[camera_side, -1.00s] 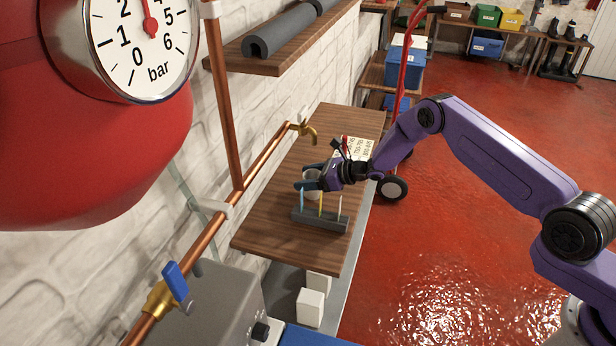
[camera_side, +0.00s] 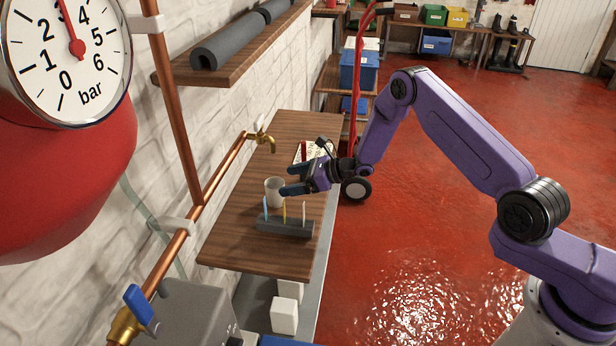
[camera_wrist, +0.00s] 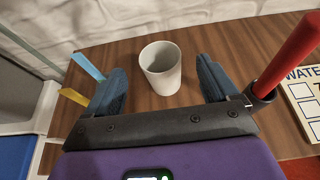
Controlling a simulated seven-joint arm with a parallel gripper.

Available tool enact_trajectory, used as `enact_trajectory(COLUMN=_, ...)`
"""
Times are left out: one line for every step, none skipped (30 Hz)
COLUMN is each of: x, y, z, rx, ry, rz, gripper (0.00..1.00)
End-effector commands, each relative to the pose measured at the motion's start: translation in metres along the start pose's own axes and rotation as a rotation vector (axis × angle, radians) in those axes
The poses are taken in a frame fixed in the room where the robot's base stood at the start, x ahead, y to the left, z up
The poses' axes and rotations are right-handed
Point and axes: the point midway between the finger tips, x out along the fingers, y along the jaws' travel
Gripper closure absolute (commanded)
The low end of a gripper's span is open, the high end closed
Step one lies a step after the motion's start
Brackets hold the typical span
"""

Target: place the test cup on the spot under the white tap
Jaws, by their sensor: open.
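The test cup (camera_side: 274,192), pale grey and empty-looking, stands upright on the wooden bench. In the wrist view the cup (camera_wrist: 161,70) shows between and just ahead of the two blue fingertips (camera_wrist: 161,70), with wood visible on both sides. Neither finger appears to touch it. No marked spot shows.
A dark rack (camera_side: 285,227) with thin coloured sticks stands just in front of the cup. A printed card (camera_side: 306,152) and a red pen (camera_wrist: 288,58) in a dark holder lie to the right. A copper pipe (camera_side: 222,170) and the white wall bound the left side.

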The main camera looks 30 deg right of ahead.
Motion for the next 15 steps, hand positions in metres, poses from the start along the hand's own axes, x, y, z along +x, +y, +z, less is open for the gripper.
enact_trajectory(x=-0.009, y=-0.001, z=0.000, rx=0.002, ry=0.000, rz=-0.001, gripper=0.13)
enact_trajectory(x=-0.014, y=0.000, z=0.000, rx=0.002, ry=0.000, rz=-0.001, gripper=0.13)
enact_trajectory(x=-0.019, y=0.000, z=0.001, rx=0.001, ry=-0.001, rz=-0.002, gripper=0.13)
enact_trajectory(x=-0.024, y=-0.001, z=0.000, rx=0.002, ry=0.000, rz=-0.002, gripper=0.13)
enact_trajectory(x=-0.028, y=-0.001, z=0.000, rx=0.002, ry=0.000, rz=-0.002, gripper=0.13)
enact_trajectory(x=-0.032, y=-0.001, z=0.000, rx=0.002, ry=0.000, rz=-0.002, gripper=0.13)
enact_trajectory(x=-0.035, y=-0.001, z=0.001, rx=0.001, ry=-0.001, rz=-0.002, gripper=0.13)
enact_trajectory(x=-0.038, y=-0.001, z=0.000, rx=0.001, ry=-0.001, rz=-0.001, gripper=0.13)
enact_trajectory(x=-0.041, y=0.000, z=0.000, rx=0.001, ry=0.000, rz=-0.001, gripper=0.13)
enact_trajectory(x=-0.042, y=0.000, z=0.000, rx=0.000, ry=-0.001, rz=-0.001, gripper=0.13)
enact_trajectory(x=-0.044, y=0.000, z=0.000, rx=0.000, ry=-0.001, rz=-0.001, gripper=0.13)
enact_trajectory(x=-0.045, y=0.000, z=0.000, rx=0.000, ry=-0.001, rz=-0.001, gripper=0.13)
enact_trajectory(x=-0.046, y=0.000, z=0.000, rx=0.000, ry=-0.001, rz=0.000, gripper=0.13)
enact_trajectory(x=-0.046, y=0.000, z=0.000, rx=0.000, ry=-0.001, rz=0.000, gripper=0.13)
enact_trajectory(x=-0.047, y=0.000, z=0.000, rx=0.000, ry=-0.001, rz=0.000, gripper=0.13)
